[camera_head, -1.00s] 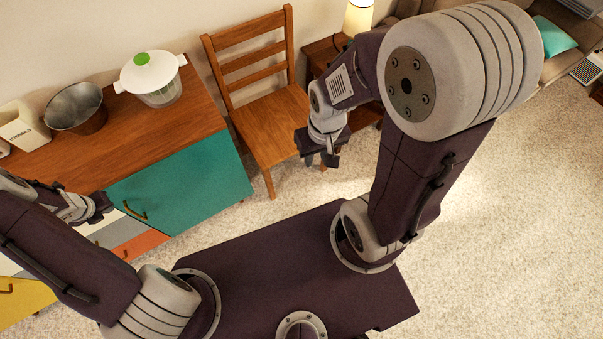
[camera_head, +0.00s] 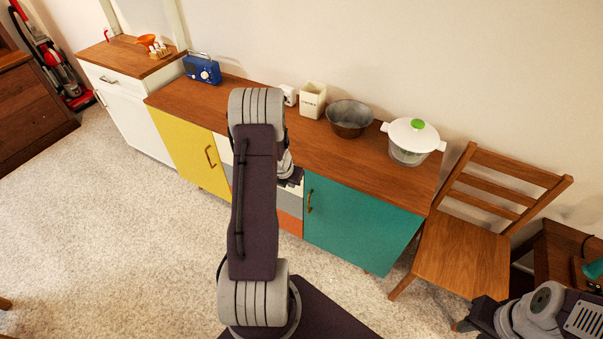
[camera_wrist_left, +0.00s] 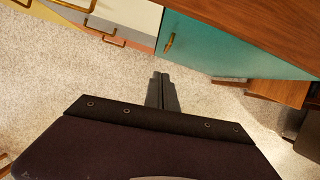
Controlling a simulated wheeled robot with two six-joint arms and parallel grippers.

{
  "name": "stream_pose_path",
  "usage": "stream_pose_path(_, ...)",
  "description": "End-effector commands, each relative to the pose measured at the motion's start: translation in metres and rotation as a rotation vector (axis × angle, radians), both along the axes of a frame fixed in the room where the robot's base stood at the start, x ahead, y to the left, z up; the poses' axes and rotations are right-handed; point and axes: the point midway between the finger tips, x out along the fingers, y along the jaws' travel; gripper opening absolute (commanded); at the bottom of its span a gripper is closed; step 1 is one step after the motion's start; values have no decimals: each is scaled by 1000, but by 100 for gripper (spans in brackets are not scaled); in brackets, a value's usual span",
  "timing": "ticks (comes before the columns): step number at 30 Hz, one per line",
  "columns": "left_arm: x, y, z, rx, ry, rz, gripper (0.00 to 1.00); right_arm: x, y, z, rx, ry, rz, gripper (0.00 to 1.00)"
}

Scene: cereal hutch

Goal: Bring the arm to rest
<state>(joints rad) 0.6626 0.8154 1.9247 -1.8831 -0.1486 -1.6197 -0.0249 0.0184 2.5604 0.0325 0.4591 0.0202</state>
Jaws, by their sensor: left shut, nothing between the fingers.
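My left arm rises from the bottom middle of the head view. Its gripper (camera_head: 293,178) shows partly behind the arm, in front of the grey and orange drawers, left of the teal door (camera_head: 355,222). In the left wrist view its two dark fingers (camera_wrist_left: 162,90) lie together, shut and empty, with carpet behind them. My right gripper (camera_head: 482,316) is at the lower right of the head view, by the wooden chair.
The long sideboard (camera_head: 290,133) carries a blue radio (camera_head: 202,69), a cream canister (camera_head: 312,99), a metal bowl (camera_head: 349,118) and a salad spinner (camera_head: 411,141). A wooden chair (camera_head: 462,255) stands at its right. Carpet (camera_head: 120,230) at left is clear.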

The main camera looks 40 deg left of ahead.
Motion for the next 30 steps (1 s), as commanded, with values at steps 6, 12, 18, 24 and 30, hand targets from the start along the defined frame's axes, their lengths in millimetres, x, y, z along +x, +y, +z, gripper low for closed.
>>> stream_pose_path(6,0,0,-1,-1,0,-1,0,0,0,0,0,0,0,29)
stream_pose_path(12,42,-36,35,42,-62,-117,0,0,0,0,0,0,0,29)
stream_pose_path(18,79,-142,129,-29,-239,-20,0,0,0,0,0,0,0,29)
stream_pose_path(24,18,-207,167,-430,-293,846,0,0,0,-1,0,0,0,29)
stream_pose_path(30,-102,-237,134,-723,-118,2091,0,0,0,-1,0,0,0,29)
